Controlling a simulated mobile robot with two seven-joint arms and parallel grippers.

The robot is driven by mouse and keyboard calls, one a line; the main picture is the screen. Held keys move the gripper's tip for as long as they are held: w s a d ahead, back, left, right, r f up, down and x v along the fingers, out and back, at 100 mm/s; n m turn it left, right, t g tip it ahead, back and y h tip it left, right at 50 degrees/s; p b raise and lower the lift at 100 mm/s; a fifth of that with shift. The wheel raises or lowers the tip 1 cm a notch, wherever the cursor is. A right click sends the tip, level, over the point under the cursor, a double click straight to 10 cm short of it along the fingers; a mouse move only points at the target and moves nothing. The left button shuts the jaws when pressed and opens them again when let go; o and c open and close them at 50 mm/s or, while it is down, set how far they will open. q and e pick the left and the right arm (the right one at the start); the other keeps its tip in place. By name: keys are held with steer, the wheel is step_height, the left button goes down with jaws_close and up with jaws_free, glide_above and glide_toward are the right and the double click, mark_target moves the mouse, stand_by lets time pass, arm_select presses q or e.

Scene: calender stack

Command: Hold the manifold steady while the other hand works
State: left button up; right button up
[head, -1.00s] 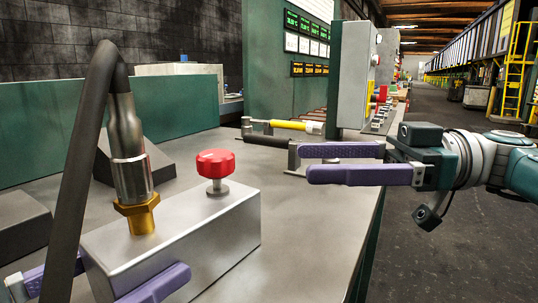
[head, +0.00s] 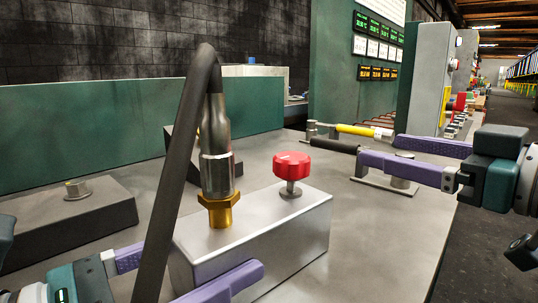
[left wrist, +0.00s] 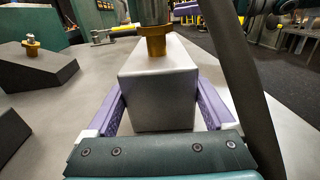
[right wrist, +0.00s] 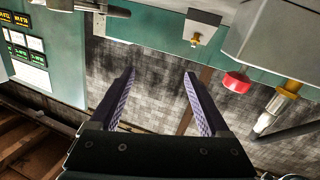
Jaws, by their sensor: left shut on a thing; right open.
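The manifold is a silver block (head: 285,245) on the bench, with a gold hex fitting (head: 220,210) and a red knob (head: 292,166) on top. A metal hose end with a dark hose (head: 172,185) rises from the fitting and loops down in front. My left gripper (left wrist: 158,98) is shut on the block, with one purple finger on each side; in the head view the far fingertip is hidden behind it. My right gripper (head: 378,150) is open and empty, beyond and right of the manifold. In the right wrist view, the knob (right wrist: 237,82) appears upside down, outside its fingers.
A small plate (head: 378,183) lies below the right gripper. A dark block with a metal stud (head: 77,188) stands at left. The bench (head: 365,245) right of the manifold is clear.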

mark_target(269, 187)
steer(key=s+a+n+g+y, duration=0.2)
steer(key=s+a+g+y, duration=0.3)
steer(key=s, duration=0.3)
steer(key=shift+t, duration=0.6)
steer(key=x, duration=1.2)
steer(key=shift+a+f, duration=0.3)
steer(key=shift+f, duration=0.1)
steer(key=shift+s, duration=0.1)
jaws_close()
